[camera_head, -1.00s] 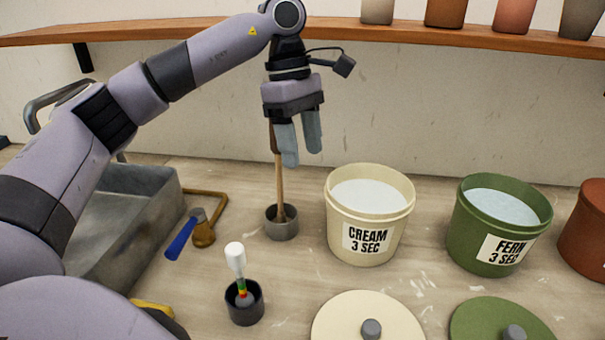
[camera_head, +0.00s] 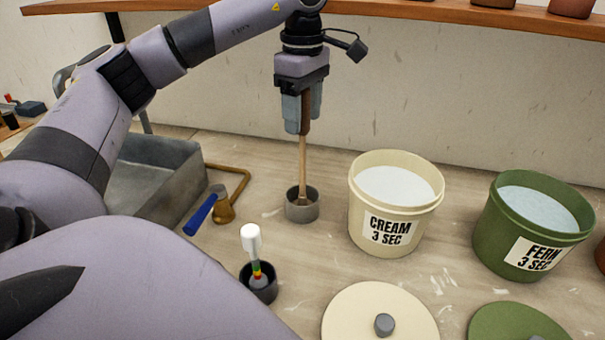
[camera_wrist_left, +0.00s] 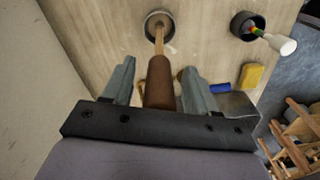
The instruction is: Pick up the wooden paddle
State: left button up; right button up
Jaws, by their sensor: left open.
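The wooden paddle (camera_head: 302,160) stands nearly upright in a small grey cup (camera_head: 301,211), its dark brown handle at the top. My left gripper (camera_head: 303,128) is above the cup, pointing down, with its fingers at the height of the handle. In the left wrist view the brown handle (camera_wrist_left: 160,84) lies between the two open grey fingers (camera_wrist_left: 158,80), with a gap on both sides. The paddle's lower end is inside the cup (camera_wrist_left: 158,24). My right gripper is not in view.
Right of the cup stand a cream bucket (camera_head: 395,205) and a green bucket (camera_head: 531,228), both open and filled with pale liquid. A white-topped tool stands in a dark cup (camera_head: 262,290) in front. A grey basin (camera_head: 165,175) is at left. A shelf (camera_head: 420,18) runs behind.

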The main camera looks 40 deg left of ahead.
pick_arm(q)
jog(key=shift+f, duration=0.15)
grip_shut()
